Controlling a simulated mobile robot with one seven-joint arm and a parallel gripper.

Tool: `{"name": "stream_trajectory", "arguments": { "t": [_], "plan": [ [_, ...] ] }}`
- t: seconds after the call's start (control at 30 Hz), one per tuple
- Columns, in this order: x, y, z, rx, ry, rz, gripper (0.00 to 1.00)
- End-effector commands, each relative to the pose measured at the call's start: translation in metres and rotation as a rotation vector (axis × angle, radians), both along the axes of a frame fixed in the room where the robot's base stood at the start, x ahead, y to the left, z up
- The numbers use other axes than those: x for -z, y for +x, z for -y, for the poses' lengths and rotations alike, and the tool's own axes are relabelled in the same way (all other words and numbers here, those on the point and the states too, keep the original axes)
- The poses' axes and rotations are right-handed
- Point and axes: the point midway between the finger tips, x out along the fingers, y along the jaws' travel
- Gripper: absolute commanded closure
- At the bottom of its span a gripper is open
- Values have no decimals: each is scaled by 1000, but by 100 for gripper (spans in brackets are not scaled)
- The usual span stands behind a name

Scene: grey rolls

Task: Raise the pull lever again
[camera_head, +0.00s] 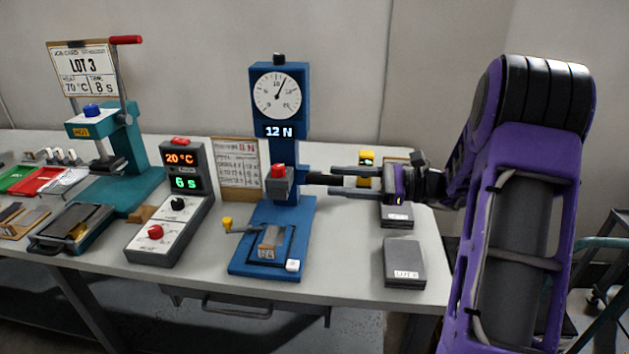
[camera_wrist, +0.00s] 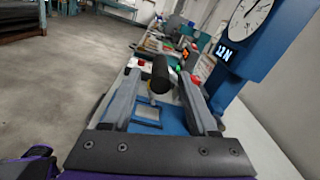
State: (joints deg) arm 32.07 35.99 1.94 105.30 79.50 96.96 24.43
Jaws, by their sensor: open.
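The blue pull tester (camera_head: 293,150) stands on the bench with a round dial (camera_head: 278,95) and a display reading 12 N. Its pull lever (camera_head: 317,178) ends in a black grip and sticks out roughly level to the right of the column. In the wrist view the round end of the black grip (camera_wrist: 161,72) shows between my fingers. My gripper (camera_head: 334,180) is open, with one finger on each side of the grip. Whether either finger touches it, I cannot tell. A red-topped grey jaw (camera_head: 278,172) sits on the column above a small sample (camera_head: 270,238) on the base.
A grey control box (camera_head: 172,200) showing 20 °C and 6 s and a teal press (camera_head: 112,150) with a red-handled lever (camera_head: 126,40) stand to the left. Dark grey blocks (camera_head: 404,262) and a yellow-topped item (camera_head: 366,158) lie near my gripper. The bench's right edge is close.

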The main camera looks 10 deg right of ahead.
Motion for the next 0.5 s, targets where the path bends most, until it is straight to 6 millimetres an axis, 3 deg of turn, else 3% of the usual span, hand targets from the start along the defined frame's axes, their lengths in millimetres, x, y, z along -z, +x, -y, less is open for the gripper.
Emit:
{"name": "stream_trajectory", "arguments": {
  "t": [0.2, 0.5],
  "plan": [
    [0, 12, -39, -3, 0, 1, 41],
    [0, 18, -57, 0, -1, 0, 41]
  ]
}}
